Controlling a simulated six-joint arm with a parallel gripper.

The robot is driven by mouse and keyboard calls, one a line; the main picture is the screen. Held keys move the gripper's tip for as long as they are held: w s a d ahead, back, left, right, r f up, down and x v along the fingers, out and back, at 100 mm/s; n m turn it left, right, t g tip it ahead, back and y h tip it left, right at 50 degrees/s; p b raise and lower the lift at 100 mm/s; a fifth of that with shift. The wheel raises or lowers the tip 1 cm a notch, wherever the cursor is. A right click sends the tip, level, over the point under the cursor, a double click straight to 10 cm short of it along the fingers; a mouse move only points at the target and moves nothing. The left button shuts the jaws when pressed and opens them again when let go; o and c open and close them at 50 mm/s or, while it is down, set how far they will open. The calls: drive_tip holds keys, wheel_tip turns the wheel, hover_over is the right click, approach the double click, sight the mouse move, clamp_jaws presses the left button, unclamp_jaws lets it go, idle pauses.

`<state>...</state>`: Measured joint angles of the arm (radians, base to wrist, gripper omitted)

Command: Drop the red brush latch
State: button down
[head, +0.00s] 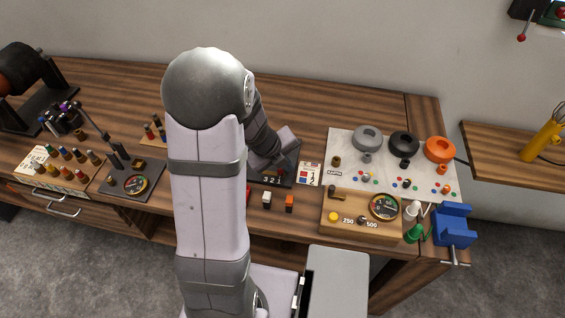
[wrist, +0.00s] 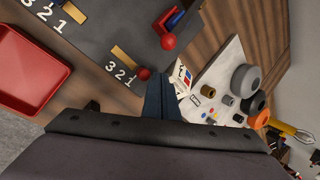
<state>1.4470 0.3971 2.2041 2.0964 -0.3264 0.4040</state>
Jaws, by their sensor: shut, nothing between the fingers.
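A dark plate (wrist: 100,25) with two rows of white "3 2 1" marks and gold strips fills the upper part of the wrist view. On it stands a red part with a rounded red end (wrist: 168,41), beside a blue part. A separate red ball (wrist: 145,74) sits near the plate's lower edge. I cannot tell for sure which red piece is the brush latch. My gripper (wrist: 163,84) is shut and empty, its fingertips just below and right of the red ball in the picture, apart from the latch parts. In the head view my arm hides most of the plate (head: 290,178).
A picture card (head: 309,173) lies right of the plate. Beyond it, a white board (head: 345,150) holds grey, black and orange rings. A wooden gauge box (head: 345,222) and a blue vise (head: 453,228) stand at the right front. A red tray (wrist: 28,75) shows in the wrist view.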

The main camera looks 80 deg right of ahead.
drive_tip(key=shift+w+d+r+p, duration=0.35)
drive_tip(key=shift+w+d+r, duration=0.2)
drive_tip(key=shift+w, duration=0.15)
drive_tip(key=shift+w+d+r+p, duration=0.3)
drive_tip(key=shift+w+d+r, duration=0.2)
drive_tip(key=shift+w, duration=0.15)
